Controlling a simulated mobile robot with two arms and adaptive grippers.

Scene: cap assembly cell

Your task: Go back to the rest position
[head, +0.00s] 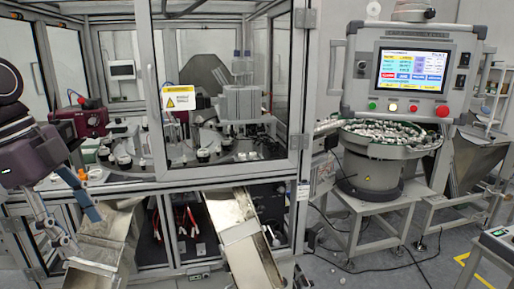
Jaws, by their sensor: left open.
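My left gripper (82,230) hangs at the left edge, below its dark purple wrist. Its two bluish-grey fingers point down and are spread apart. It looks empty and is in front of the left metal chute (108,248), overlapping it in the picture; I cannot tell the gap between them. My right gripper does not show.
The glazed assembly machine (228,176) fills the middle, with a second metal chute (240,235) sloping out of it. A control panel (411,75) stands above a round feeder bowl (380,139) full of small parts.

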